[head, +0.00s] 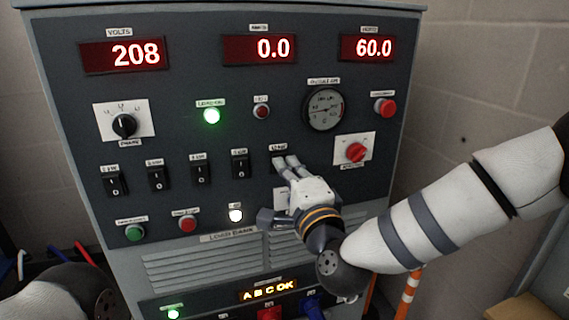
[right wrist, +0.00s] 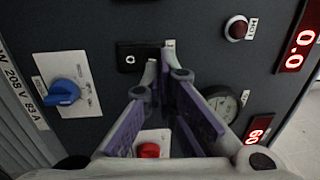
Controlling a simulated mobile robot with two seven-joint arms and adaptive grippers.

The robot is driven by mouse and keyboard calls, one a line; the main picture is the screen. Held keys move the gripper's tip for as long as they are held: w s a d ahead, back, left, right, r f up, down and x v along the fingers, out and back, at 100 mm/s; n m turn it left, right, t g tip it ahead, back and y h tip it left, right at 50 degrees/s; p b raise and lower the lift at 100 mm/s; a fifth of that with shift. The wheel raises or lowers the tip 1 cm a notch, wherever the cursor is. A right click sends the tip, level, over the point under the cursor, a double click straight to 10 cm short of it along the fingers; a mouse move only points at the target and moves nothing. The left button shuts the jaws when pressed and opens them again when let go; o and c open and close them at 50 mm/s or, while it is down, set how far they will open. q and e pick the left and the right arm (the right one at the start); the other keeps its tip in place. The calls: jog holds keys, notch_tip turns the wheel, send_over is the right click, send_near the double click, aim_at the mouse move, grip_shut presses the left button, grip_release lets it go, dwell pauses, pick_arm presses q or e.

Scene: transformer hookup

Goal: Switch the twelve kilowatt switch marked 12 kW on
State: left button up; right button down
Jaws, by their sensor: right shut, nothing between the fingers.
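The rightmost black rocker switch (head: 275,154) in the row of several on the grey panel sits under a small label too blurred to read; by position it may be the 12 kW switch. My right gripper (head: 286,161) is shut and empty, its fingertips at this switch and covering most of it. In the right wrist view the switch (right wrist: 132,58) shows an O mark, and the shut fingertips (right wrist: 162,62) overlap its right end. I cannot tell whether they touch. My left gripper is out of view; only part of my left arm shows at the lower left.
Other rocker switches (head: 200,171) stand left of it. A red rotary knob (head: 356,152) is close on the right, below a round gauge (head: 324,108). A white-lit lamp (head: 236,215) and vents lie below. Displays read 208, 0.0 and 60.0. A blue knob (right wrist: 64,92) shows in the wrist view.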

jog(key=shift+x, duration=0.95)
